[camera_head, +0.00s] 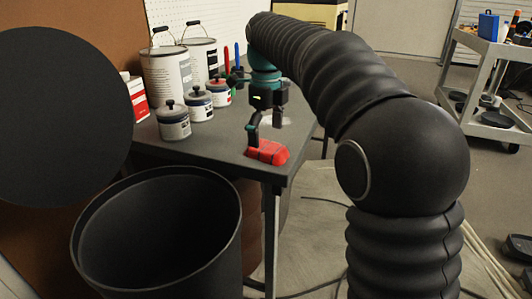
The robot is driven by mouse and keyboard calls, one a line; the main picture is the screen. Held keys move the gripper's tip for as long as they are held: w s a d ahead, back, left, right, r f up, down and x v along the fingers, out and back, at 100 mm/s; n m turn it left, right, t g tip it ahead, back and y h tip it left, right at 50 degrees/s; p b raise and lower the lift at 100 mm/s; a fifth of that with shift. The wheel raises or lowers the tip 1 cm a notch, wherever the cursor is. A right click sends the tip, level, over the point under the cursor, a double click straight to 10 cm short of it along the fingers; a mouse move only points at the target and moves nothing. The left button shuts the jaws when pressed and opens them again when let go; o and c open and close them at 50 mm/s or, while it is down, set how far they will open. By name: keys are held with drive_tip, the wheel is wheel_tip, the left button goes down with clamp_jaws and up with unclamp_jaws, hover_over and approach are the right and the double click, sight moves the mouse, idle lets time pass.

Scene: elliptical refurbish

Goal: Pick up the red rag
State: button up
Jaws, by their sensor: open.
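The red rag (270,152) lies folded on the dark table (222,150), close to its front right corner. My gripper (263,138) points down right above the rag, at the end of my black arm. Its fingers are apart, one finger low at the rag's left end and the other higher on the right. I cannot tell whether the left finger touches the rag. The rag rests on the tabletop.
Several small labelled cans (198,104) and two large paint cans (167,75) stand at the table's back left. A black bin (228,225) stands open before the table. A grey cart (492,50) is at the far right.

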sight(267, 146)
drive_tip(key=shift+w+f, duration=0.1)
drive_tip(key=shift+f, duration=1.4)
drive_tip(key=c, duration=1.2)
drive_tip(key=shift+r, duration=0.1)
drive_tip(key=shift+r, duration=0.55)
drive_tip(key=r, duration=0.2)
drive_tip(key=d+r, duration=0.1)
drive_tip(key=shift+s+d+r+p, duration=0.15)
drive_tip(key=shift+s+r+p, duration=0.05)
drive_tip(key=shift+r+p, duration=0.2)
drive_tip(key=s+d+r, duration=0.1)
drive_tip(key=d+r, duration=0.1)
drive_tip(key=d, duration=0.1)
drive_tip(key=s+d+r, duration=0.1)
drive_tip(key=d+r, duration=0.1)
drive_tip(key=d, duration=0.1)
drive_tip(key=s+d+r, duration=0.2)
drive_tip(key=d, duration=0.1)
drive_tip(key=shift+d+p, duration=0.3)
